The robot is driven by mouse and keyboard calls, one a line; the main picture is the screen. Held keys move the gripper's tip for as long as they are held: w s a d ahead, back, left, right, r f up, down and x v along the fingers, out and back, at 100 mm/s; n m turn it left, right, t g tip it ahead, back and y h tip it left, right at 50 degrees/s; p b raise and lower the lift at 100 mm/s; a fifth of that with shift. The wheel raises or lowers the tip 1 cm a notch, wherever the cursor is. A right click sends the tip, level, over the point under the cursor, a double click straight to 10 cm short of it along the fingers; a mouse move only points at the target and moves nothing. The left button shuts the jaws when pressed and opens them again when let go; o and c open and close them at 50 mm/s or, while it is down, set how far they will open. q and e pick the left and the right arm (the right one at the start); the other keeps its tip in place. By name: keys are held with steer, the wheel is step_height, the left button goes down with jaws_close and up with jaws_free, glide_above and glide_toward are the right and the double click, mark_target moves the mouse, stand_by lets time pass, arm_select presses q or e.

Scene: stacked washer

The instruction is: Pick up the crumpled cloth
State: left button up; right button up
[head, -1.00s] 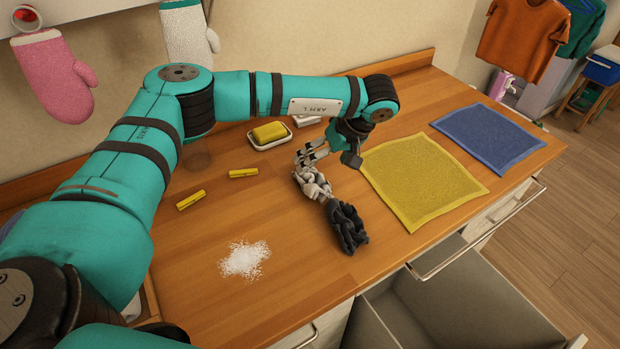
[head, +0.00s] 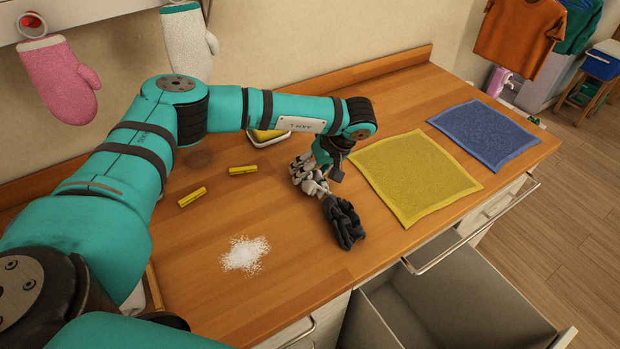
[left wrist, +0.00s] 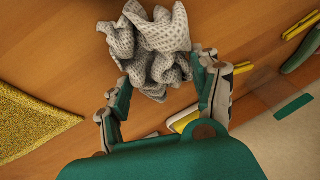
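A crumpled light-grey cloth (head: 316,186) with a dotted weave lies on the wooden counter. It fills the upper middle of the left wrist view (left wrist: 150,45). A black crumpled piece (head: 344,222) lies against its near side in the head view; I cannot tell if they are joined. My left gripper (head: 306,168) is low over the light-grey cloth and hides part of it. In the left wrist view its fingers (left wrist: 162,78) are spread, with the cloth's near part between or just beyond the tips. Contact is unclear. My right gripper is not in view.
A yellow cloth (head: 415,178) and a blue cloth (head: 484,135) lie flat to the right. Two yellow clips (head: 243,171) and white powder (head: 245,254) are to the left. A sponge dish (head: 270,138) is partly behind my arm. An open drawer (head: 450,300) juts from the front.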

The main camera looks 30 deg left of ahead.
arm_select(q)
steer(key=shift+c, duration=0.5)
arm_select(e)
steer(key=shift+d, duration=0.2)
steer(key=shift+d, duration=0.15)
arm_select(q)
steer(key=shift+r, duration=0.15)
step_height(320, 180, up, 10)
steer(key=shift+f+b, duration=0.1)
steer(key=shift+b, duration=1)
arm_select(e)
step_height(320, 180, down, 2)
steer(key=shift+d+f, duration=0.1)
